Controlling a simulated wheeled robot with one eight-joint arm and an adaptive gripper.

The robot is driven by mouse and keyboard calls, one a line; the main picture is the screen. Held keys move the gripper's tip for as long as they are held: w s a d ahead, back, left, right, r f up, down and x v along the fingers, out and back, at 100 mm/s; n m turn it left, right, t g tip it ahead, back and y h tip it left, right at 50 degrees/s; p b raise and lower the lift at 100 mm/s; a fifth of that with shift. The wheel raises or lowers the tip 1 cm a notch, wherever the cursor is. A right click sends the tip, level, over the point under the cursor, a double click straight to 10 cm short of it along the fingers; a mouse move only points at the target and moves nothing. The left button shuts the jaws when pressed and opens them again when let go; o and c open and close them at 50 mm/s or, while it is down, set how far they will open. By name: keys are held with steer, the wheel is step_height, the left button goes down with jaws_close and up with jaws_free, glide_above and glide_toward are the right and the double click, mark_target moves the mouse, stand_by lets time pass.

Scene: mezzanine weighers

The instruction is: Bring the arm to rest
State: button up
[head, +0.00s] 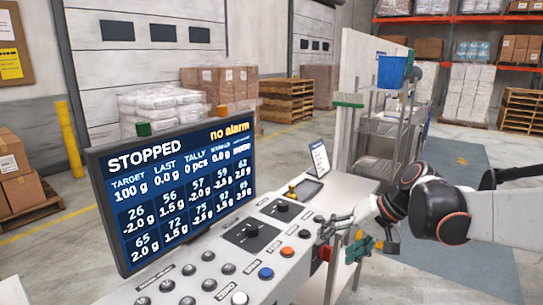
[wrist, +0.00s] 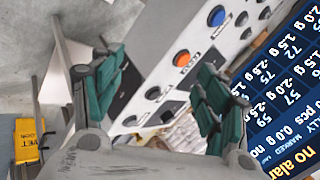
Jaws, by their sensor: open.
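My gripper (head: 338,241) hangs beside the right edge of the control console (head: 207,262), close to the orange and blue buttons. In the wrist view my gripper (wrist: 160,98) has its two green-padded fingers spread apart with nothing between them. My white and black arm (head: 440,205) reaches in from the right. Whether the fingers touch the console cannot be told. The screen (head: 180,190) on the console reads "STOPPED" and "no alarm".
The console carries a blue button (head: 266,273), an orange button (head: 287,251) and several black knobs. Open floor lies at the right.

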steer(key=s+r+n+t+h, duration=0.15)
steer(key=s+h, duration=0.25)
steer(key=s, duration=0.7)
steer(key=s+d+f+t+h+b, duration=0.2)
steer(key=s+d+f+b, duration=0.1)
steer(key=s+f, duration=0.3)
steer(key=s, duration=0.2)
steer(key=shift+s+f+n+h, duration=0.25)
steer(key=shift+s+n+h, duration=0.1)
steer(key=shift+s+h, duration=0.05)
stand_by(0.9)
